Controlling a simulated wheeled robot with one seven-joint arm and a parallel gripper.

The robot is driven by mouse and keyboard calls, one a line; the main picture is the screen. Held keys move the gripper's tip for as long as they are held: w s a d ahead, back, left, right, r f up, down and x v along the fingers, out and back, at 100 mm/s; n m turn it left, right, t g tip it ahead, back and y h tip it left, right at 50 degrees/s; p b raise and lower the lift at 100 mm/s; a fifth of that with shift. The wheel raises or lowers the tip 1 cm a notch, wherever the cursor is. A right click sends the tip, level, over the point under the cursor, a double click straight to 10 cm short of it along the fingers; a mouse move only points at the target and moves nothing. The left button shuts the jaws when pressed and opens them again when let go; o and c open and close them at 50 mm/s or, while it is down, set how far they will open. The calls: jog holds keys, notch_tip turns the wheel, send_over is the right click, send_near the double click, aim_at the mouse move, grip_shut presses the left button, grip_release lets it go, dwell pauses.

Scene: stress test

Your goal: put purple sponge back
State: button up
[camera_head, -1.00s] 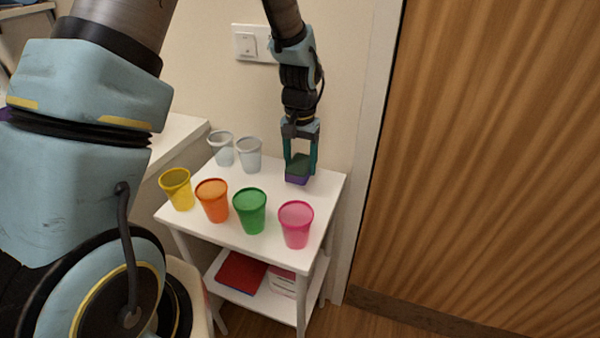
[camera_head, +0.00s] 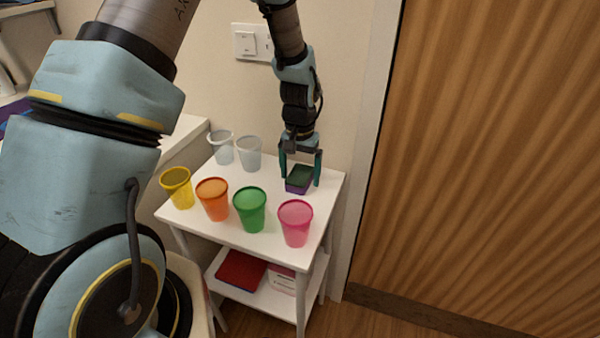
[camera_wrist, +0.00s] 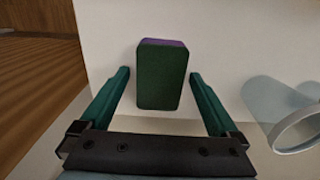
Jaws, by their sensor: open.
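The purple sponge (camera_head: 298,182) has a dark green top and purple sides. It sits on the white table (camera_head: 328,190) near its back right, behind the pink cup. My gripper (camera_head: 301,180) points down over it, with one green finger on each side. In the wrist view the sponge (camera_wrist: 161,78) lies between and beyond the fingertips of my gripper (camera_wrist: 160,72), with a visible gap on both sides. My gripper is open and holds nothing.
Clear cups (camera_head: 249,154) stand at the back left. Yellow (camera_head: 177,188), orange (camera_head: 213,200), green (camera_head: 250,210) and pink (camera_head: 295,224) cups line the front. A red item (camera_head: 241,269) lies on the lower shelf. A wall is behind, a wooden door (camera_head: 480,150) right.

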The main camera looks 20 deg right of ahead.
aim_at(300, 174)
jog(key=shift+r, duration=0.1)
notch_tip(300, 174, up, 12)
jog(key=b, duration=0.2)
jog(key=a+n, duration=0.1)
jog(key=a, duration=0.6)
jog(key=a+r+n, duration=0.1)
jog(key=a+n, duration=0.1)
jog(key=a, duration=0.6)
jog(key=a+n+t, duration=0.1)
jog(key=a+n, duration=0.1)
jog(key=a, duration=0.6)
jog(key=shift+a+r, duration=0.2)
jog(key=shift+r, duration=0.15)
jog(key=s+a+n, duration=0.2)
jog(key=s+a, duration=0.2)
jog(key=a, duration=0.2)
jog(key=shift+a+f+t, duration=0.15)
jog(key=shift+a+t, duration=0.15)
jog(key=shift+a, duration=0.1)
